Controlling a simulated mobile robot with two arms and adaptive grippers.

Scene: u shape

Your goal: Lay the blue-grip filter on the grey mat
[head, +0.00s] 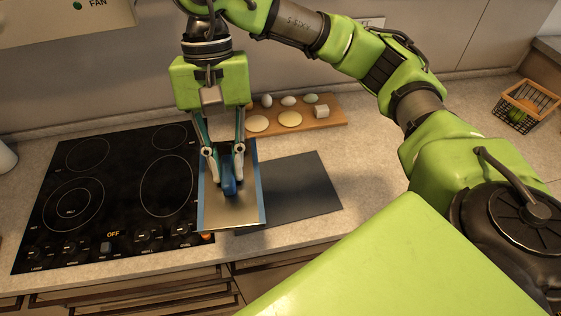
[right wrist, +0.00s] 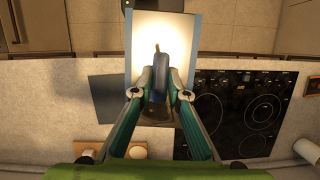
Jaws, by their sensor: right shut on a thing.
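The filter is a flat metal panel (head: 232,212) with blue side edges and a blue grip (head: 229,187) on its upper face. My right gripper (head: 224,180) is shut on that blue grip, seen also in the right wrist view (right wrist: 159,85). The panel covers the gap between the hob and the grey mat and hides the mat's left part. It looks held above the counter, roughly flat; its exact height is hard to tell. The dark grey mat (head: 305,190) lies flat and bare on the counter, right of the panel. My left gripper is not in view.
A black hob (head: 110,195) lies to the left, its panel reading OFF. Behind the mat, a wooden board (head: 325,123) holds eggs, round pieces and a pale block. A wire basket (head: 526,104) stands far right. The counter right of the mat is clear.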

